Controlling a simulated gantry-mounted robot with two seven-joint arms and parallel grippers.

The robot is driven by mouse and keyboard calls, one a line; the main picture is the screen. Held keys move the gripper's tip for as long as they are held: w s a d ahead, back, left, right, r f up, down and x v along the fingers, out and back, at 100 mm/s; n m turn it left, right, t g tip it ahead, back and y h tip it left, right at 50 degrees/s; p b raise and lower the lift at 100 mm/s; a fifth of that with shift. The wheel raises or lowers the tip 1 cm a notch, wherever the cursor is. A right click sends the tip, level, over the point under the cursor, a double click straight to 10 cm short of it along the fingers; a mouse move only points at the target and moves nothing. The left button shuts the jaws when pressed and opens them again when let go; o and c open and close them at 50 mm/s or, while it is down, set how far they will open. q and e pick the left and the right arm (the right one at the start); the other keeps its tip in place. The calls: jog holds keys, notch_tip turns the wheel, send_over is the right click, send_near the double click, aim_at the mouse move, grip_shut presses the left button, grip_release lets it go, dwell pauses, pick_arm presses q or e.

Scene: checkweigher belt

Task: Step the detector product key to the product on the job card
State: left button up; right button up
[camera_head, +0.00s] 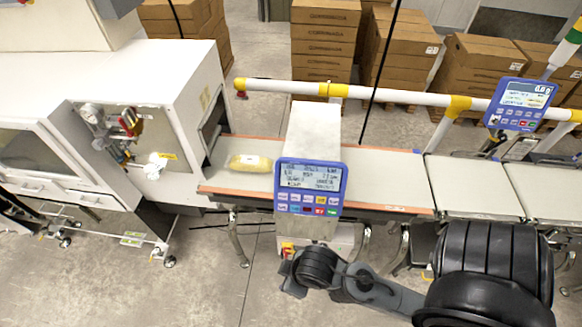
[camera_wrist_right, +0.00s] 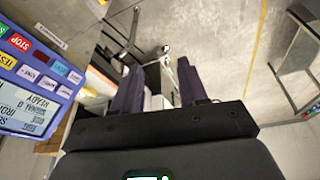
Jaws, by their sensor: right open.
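The blue detector panel (camera_head: 309,188) stands in front of the metal detector head, its screen lit with text too small to read here. Rows of coloured keys (camera_head: 307,205) lie below the screen. The panel also shows upside down at the left of the right wrist view (camera_wrist_right: 38,75), with red STOP and yellow keys. My right gripper (camera_wrist_right: 155,88) is open and empty, its two dark fingers apart and beside the panel, not touching it in that view. My right arm reaches in from the lower right of the head view, below the panel. No job card can be made out. My left gripper is out of view.
A yellow pack (camera_head: 250,163) lies on the belt (camera_head: 385,198), left of the detector head (camera_head: 313,130). A second blue panel (camera_head: 522,104) is mounted at the right on a white and yellow rail (camera_head: 400,93). Stacked cartons (camera_head: 325,38) stand behind. A white machine (camera_head: 110,90) fills the left.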

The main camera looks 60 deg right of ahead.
jog(key=shift+d, duration=0.15)
jog(key=shift+c, duration=0.7)
grip_shut()
jog(key=shift+s, duration=0.1)
dwell(0.6)
dwell(0.5)
